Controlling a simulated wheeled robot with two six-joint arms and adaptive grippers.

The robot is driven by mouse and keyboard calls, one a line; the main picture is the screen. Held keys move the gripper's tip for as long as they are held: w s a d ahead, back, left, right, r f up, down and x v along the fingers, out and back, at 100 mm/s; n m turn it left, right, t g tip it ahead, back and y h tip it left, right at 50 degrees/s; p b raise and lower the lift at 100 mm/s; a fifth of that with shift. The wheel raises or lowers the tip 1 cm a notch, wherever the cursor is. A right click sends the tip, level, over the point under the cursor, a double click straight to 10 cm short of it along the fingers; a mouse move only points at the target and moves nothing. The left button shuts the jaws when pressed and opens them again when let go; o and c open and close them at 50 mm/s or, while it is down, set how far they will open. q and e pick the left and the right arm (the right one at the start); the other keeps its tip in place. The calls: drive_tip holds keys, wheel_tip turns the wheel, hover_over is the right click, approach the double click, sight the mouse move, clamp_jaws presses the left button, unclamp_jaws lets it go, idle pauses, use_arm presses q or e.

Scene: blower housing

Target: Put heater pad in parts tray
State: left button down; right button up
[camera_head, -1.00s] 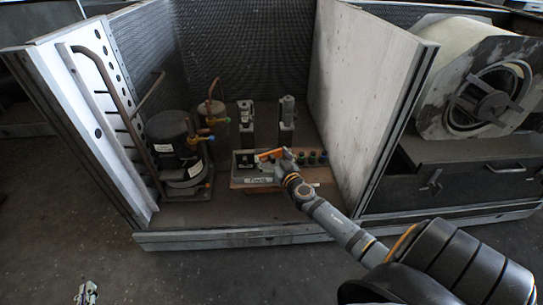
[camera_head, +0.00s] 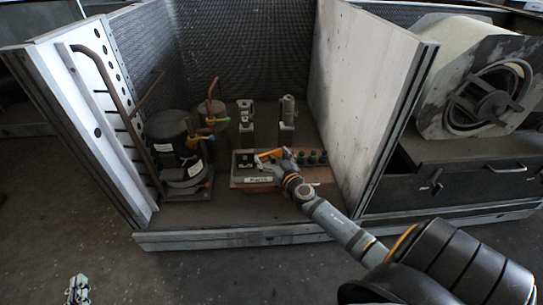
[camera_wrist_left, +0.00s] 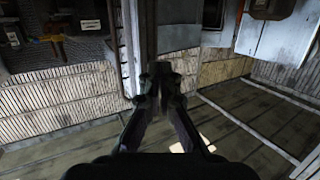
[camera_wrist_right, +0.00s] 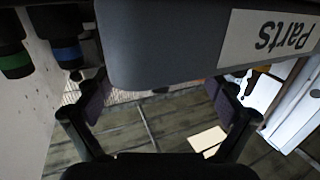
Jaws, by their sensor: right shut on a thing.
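My right gripper (camera_head: 273,157) is at the tray's right side. In the right wrist view its fingers (camera_wrist_right: 160,95) stand apart and their tips reach behind the tray's rim. An orange piece (camera_head: 272,153), which I take for the heater pad, shows at these fingertips; its grip is mostly hidden. My left gripper (camera_head: 77,291) hangs low over the floor at bottom left, its fingers (camera_wrist_left: 160,82) close together, apparently empty.
A black compressor (camera_head: 178,150) stands left of the tray. A white panel (camera_head: 365,90) walls off the right side, with a blower (camera_head: 475,90) beyond.

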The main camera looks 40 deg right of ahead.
drive_tip(key=o, duration=0.8)
use_arm(q)
drive_tip(key=shift+w+r+t, duration=0.3)
drive_tip(key=shift+r+t, duration=0.1)
drive_tip(key=shift+r, duration=0.45)
drive_tip(key=shift+f, duration=0.1)
